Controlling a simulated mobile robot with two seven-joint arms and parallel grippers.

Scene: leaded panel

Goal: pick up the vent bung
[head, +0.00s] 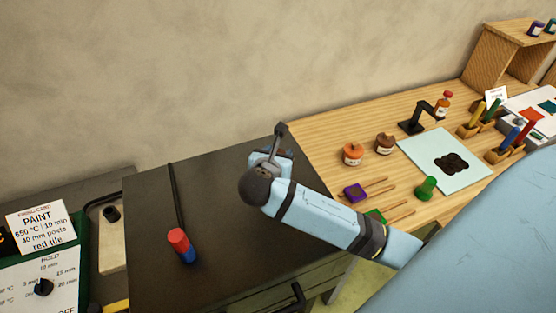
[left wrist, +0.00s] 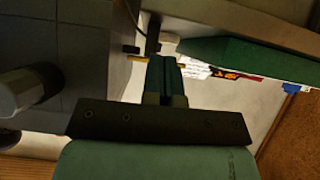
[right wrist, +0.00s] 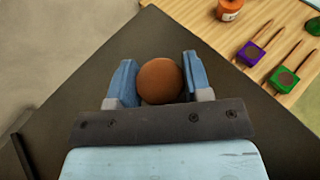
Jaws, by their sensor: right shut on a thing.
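The vent bung, seen as a round brown-orange top (right wrist: 161,81), sits between the two blue fingers of my right gripper (right wrist: 160,84) in the right wrist view. The fingers are shut on it from both sides, above the dark flat top (right wrist: 110,72). The arm hides most of the bung in the head view, where my right gripper (head: 272,154) is over the back right of that dark top. I cannot tell whether the bung touches the surface. My left gripper (left wrist: 166,76) shows only in the left wrist view, its fingers together with nothing seen between them.
A wooden bench (head: 330,140) at right holds paint jars, a purple pot (head: 355,193), a green piece (head: 426,188) and a pale sheet (head: 415,150). A paint card (head: 40,228) stands at left.

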